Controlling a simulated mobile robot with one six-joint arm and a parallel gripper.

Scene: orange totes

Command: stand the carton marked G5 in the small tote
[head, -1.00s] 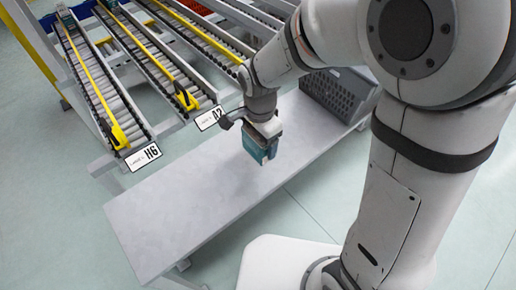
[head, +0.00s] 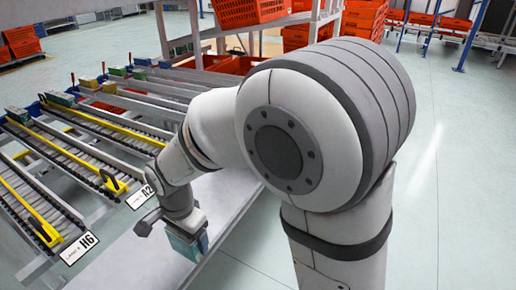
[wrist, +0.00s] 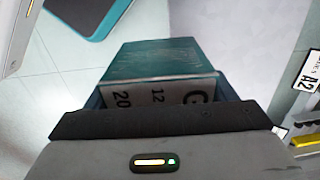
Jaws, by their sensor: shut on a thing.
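My gripper (head: 186,226) is shut on a teal carton (head: 188,247) and holds it over the grey bench (head: 130,262). In the wrist view the carton (wrist: 165,58) sits in front of the gripper. Whether the carton touches the bench is not clear. No small tote can be made out now; my arm hides part of the bench.
Roller lanes with yellow rails (head: 75,117) lie on the left, with signs H6 (head: 79,248) and A2 (head: 139,197) at their ends. Orange totes (head: 247,12) stand on a rack behind my arm. Open floor (head: 455,190) lies on the right.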

